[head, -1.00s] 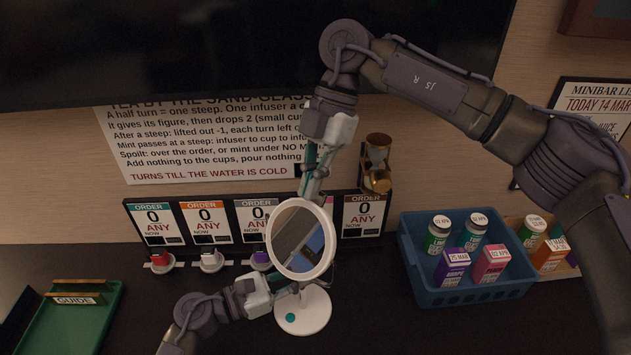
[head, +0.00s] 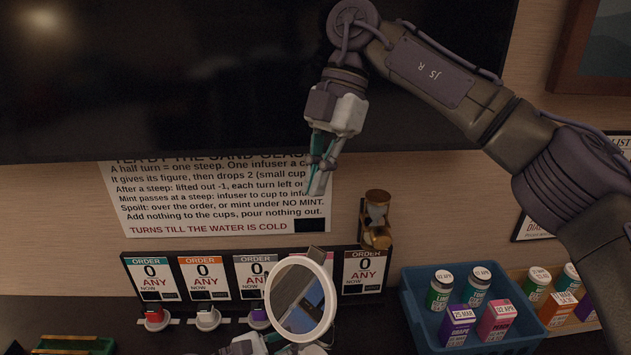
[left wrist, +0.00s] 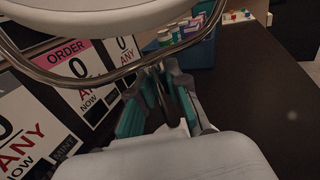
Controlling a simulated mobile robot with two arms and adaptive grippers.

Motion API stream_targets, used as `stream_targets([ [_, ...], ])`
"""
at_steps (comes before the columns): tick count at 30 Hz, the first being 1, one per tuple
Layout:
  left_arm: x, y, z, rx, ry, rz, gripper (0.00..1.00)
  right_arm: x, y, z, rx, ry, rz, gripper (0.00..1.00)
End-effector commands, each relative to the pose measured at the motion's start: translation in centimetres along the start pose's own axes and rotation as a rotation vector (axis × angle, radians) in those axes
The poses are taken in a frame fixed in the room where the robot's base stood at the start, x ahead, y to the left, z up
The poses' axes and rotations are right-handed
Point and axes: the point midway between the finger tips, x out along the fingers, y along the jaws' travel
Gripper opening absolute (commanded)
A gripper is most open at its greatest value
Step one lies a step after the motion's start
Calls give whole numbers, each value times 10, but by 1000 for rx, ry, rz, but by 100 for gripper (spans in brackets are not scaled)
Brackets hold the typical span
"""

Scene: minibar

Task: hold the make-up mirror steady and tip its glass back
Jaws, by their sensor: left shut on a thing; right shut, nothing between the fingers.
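The make-up mirror stands on the dark counter, its round white-rimmed glass (head: 300,298) facing me in the head view. My left gripper (head: 288,349) is low beside the mirror, mostly cut off by the edge. Its fingers (left wrist: 165,105) are shut on the mirror's stand below the head; the grip itself is partly hidden. My right gripper (head: 319,184) is shut and empty, above the mirror and apart from it, pointing down.
Order cards (head: 207,276) stand in a row behind the mirror, with small coloured-topped items (head: 208,318) before them. An hourglass (head: 376,215) stands behind to the right. A blue crate (head: 425,335) of bottles and cartons is at right. A green tray (head: 100,345) is at lower left.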

Motion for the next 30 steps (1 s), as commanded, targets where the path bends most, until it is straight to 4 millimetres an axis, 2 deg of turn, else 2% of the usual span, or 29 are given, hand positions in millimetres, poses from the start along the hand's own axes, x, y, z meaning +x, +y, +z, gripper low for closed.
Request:
stream_targets([
  [3,0,0,0,1,0,1,0,0,0,0,0,0,0,0],
  [4,0,0,0,1,0,1,20,0,0,0,0,0,0,0],
  [8,0,0,0,1,0,1,42,0,0,0,0,0,0,0],
  [9,0,0,0,1,0,0,45,0,0,0,0,0,0,0],
  [17,0,0,0,0,0,0,45,0,0,0,0,0,0,0],
  [20,-6,0,-1,0,2,1,45,0,0,0,0,0,0,0],
  [23,-20,0,-1,0,3,1,45,0,0,0,1,0,0,0],
  [30,-72,0,-2,-1,5,2,45,0,0,0,0,0,0,0],
])
